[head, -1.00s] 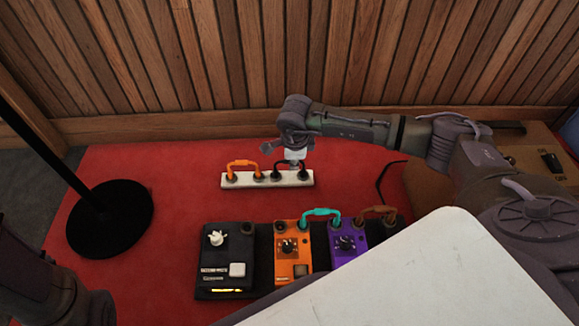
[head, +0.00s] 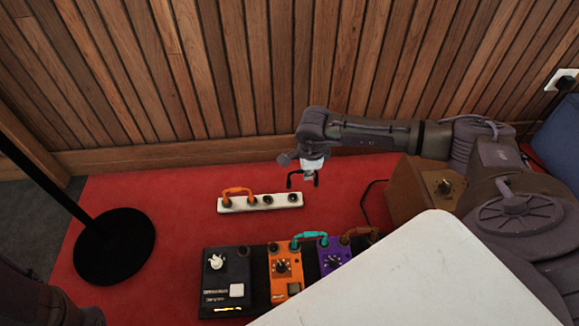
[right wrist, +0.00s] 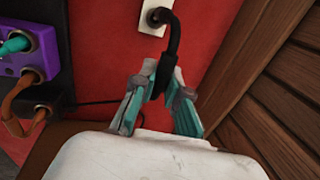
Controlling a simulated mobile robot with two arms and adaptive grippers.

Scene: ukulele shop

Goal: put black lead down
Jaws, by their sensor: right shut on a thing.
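My right gripper (head: 314,172) is shut on the black lead (head: 293,179) and holds it in the air just right of the white socket strip (head: 260,205). The lead also shows between the teal-lined fingers in the right wrist view (right wrist: 173,45), its far end overlapping the view of the strip end (right wrist: 152,22). The strip lies on the red carpet. The orange lead (head: 237,191) arches between its two left sockets. My left gripper is not in view, only a dark arm part at lower left.
A black board holds orange (head: 285,270) and purple (head: 333,258) pedals, joined by a teal lead (head: 310,237). A wooden box (head: 410,190) stands right. A black stand base (head: 115,246) is left. Red carpet around the strip is clear. A slatted wall stands behind.

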